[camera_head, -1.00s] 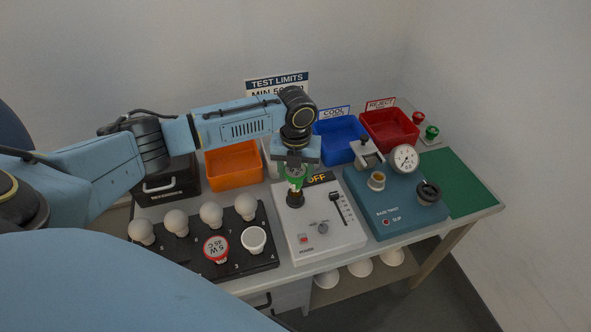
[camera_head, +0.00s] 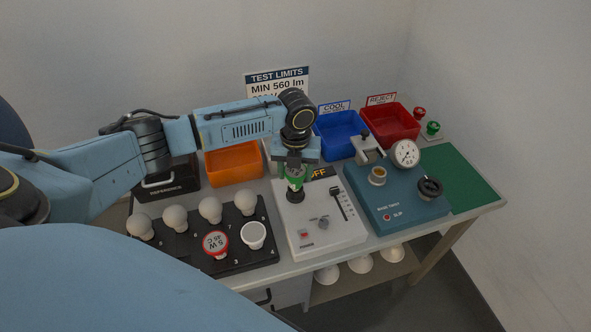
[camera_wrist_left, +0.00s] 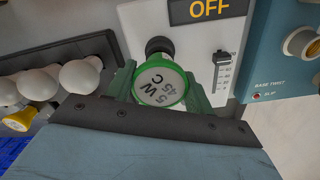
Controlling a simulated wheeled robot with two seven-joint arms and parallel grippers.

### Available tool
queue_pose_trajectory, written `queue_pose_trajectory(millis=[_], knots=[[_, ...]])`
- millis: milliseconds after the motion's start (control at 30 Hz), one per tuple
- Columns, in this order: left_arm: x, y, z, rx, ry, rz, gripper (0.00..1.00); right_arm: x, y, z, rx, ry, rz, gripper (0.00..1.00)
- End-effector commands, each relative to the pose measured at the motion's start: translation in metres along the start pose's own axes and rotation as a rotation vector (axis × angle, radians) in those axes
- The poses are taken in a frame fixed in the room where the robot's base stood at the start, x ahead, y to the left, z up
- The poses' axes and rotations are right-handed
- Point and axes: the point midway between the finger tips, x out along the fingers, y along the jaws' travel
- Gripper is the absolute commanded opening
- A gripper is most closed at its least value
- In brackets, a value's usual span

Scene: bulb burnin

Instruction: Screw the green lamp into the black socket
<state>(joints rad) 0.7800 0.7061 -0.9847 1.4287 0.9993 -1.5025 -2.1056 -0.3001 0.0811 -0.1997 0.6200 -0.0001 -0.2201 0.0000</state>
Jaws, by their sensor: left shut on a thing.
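The green lamp (camera_head: 295,183) is held base down between the fingers of my left gripper (camera_head: 294,173), directly over the black socket (camera_head: 296,196) on the white test box. The lamp's lower end meets the socket in the head view; how far it is seated is hidden. My right gripper is not in view.
The white box (camera_head: 325,232) has a slider and an "OFF" display. A black rack (camera_head: 190,246) with several lamps is at left. Orange (camera_head: 234,165), blue (camera_head: 341,136) and red (camera_head: 390,124) bins stand behind. A teal twist device (camera_head: 398,206) is at right, beside a green mat (camera_head: 458,180).

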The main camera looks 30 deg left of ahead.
Motion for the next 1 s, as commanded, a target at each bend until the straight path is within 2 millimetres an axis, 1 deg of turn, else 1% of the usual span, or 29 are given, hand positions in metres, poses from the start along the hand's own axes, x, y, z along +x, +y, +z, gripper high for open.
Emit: queue_pose_trajectory(millis=[200,233,400,667,767,867,967,1000], knots=[[0.0,0.0,0.0,0.001,0.001,0.001,0.3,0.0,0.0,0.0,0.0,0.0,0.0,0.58],[0.0,0.0,-0.001,0.001,0.001,0.001,0.57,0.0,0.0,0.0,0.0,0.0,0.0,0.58],[0.0,0.0,0.0,0.001,0.001,0.001,0.78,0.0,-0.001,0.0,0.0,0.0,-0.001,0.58],[-0.001,0.0,0.0,0.0,0.0,0.001,0.78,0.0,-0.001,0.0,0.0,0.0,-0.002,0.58],[-0.006,0.0,0.0,0.0,-0.001,0.0,0.78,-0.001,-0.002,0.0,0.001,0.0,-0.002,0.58],[-0.02,0.0,0.001,0.0,-0.003,-0.001,0.78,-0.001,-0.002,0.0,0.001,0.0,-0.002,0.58],[-0.041,0.0,0.001,0.002,-0.003,-0.002,0.78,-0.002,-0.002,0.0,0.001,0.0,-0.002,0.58],[-0.05,-0.001,0.001,0.001,-0.005,-0.002,0.78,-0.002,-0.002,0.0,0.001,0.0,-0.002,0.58]])
